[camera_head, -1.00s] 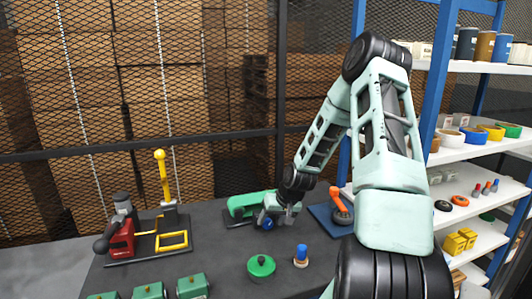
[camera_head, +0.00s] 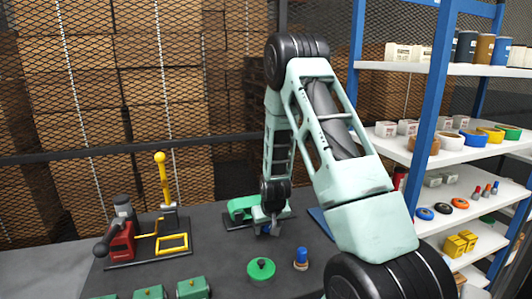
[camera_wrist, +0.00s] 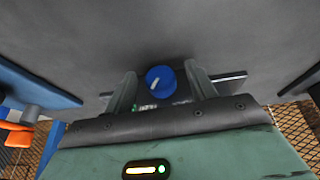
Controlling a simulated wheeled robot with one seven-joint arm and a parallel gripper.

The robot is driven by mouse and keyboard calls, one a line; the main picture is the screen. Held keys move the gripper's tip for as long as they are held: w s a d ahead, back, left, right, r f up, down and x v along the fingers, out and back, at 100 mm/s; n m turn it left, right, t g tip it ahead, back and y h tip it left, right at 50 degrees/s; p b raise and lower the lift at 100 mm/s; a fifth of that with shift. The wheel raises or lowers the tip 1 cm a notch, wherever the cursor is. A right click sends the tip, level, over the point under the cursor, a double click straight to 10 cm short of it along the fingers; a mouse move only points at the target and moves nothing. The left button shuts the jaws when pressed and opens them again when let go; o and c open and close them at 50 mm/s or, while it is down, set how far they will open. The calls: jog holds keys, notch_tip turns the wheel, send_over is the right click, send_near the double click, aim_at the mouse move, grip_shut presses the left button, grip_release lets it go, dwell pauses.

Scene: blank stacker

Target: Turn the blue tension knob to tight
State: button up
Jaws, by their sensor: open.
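The blue tension knob (camera_wrist: 161,80) shows in the wrist view, with a white pointer mark slanting toward its lower left. Dark housing with small, unreadable marks lies just below it. My gripper (camera_wrist: 163,88) is open, with one finger on each side of the knob; I cannot tell whether either finger touches it. In the head view my gripper (camera_head: 269,229) is down at the right end of the green device (camera_head: 241,206) on the dark table and largely covers the knob there.
A green round knobbed part (camera_head: 261,268) and a blue-topped peg (camera_head: 300,258) stand in front of my gripper. A red tool with a yellow lever (camera_head: 162,180) is at left. Green blocks (camera_head: 193,288) line the front edge. A blue-framed shelf (camera_head: 430,120) stands right.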

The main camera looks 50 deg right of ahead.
jog(key=shift+a+r+h+p, duration=0.1)
jog(key=shift+r+h+p, duration=0.1)
jog(key=shift+h+p, duration=0.15)
jog(key=shift+r, duration=0.2)
jog(key=w+p+v, duration=0.1)
jog(key=v, duration=1.6)
jog(key=w+d+r+n+t+p, duration=0.2)
jog(key=w+d+r+n+t, duration=0.2)
jog(key=w+d+n, duration=0.7)
jog(key=shift+d+r+n+t+h, duration=0.45)
jog(key=shift+r+n, duration=0.3)
jog(key=shift+n, duration=2.65)
